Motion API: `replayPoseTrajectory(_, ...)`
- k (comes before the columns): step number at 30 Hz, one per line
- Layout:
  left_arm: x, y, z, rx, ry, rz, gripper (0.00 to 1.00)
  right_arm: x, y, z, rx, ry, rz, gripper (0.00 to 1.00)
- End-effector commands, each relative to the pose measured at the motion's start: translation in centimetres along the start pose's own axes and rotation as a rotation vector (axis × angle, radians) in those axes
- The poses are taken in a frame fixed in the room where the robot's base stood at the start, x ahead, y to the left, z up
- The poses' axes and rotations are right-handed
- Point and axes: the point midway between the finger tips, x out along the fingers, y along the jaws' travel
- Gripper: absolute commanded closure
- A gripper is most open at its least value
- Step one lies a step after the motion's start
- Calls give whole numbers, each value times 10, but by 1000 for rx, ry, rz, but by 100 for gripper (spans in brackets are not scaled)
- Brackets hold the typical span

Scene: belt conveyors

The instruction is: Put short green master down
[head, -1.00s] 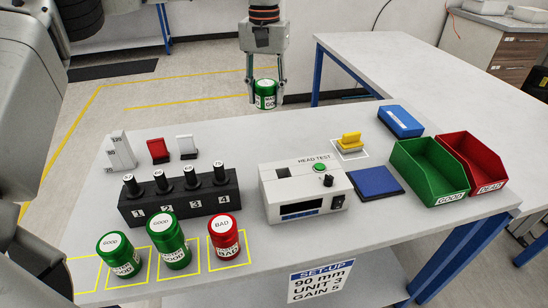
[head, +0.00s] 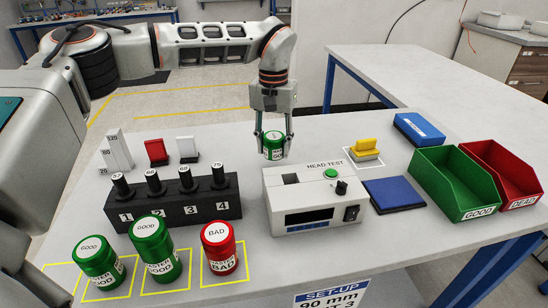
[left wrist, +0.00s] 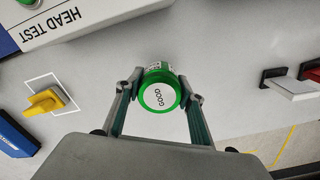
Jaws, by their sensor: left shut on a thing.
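My left gripper (head: 274,134) is shut on a short green master (head: 273,146), a small green canister with a white top. It is held upright behind the head test unit (head: 316,198), near the table's far edge. In the left wrist view the gripper (left wrist: 160,92) has a finger on each side of the canister (left wrist: 160,73), and its top reads GOOD. I cannot tell its exact height above the table. Two more green masters, one left (head: 97,262) and one middle (head: 157,249), and a red BAD master (head: 219,248) stand in yellow squares at the front. My right gripper is not in view.
A black block with several numbered posts (head: 173,205) stands left of the tester. Red (head: 156,152) and white (head: 187,148) switch-like pieces are behind it. A yellow piece (head: 366,148), blue pad (head: 395,194), blue box (head: 419,129), green bin (head: 455,185) and red bin (head: 500,175) are right.

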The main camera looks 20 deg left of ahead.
Motion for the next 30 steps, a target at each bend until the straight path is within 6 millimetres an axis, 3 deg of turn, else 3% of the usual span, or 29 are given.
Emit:
replayPoseTrajectory(7, 37, 0, 1, 0, -5, 0, 91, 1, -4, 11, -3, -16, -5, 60)
replayPoseTrajectory(19, 40, 0, 0, 0, -1, 0, 91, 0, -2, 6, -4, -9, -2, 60)
replayPoseTrajectory(20, 40, 0, 0, 0, -2, 0, 57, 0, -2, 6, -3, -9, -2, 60)
replayPoseTrajectory(21, 40, 0, 0, 0, -2, -1, 47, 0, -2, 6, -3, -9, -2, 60)
replayPoseTrajectory(30, 41, 0, 0, 0, -2, -1, 45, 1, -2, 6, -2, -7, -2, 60)
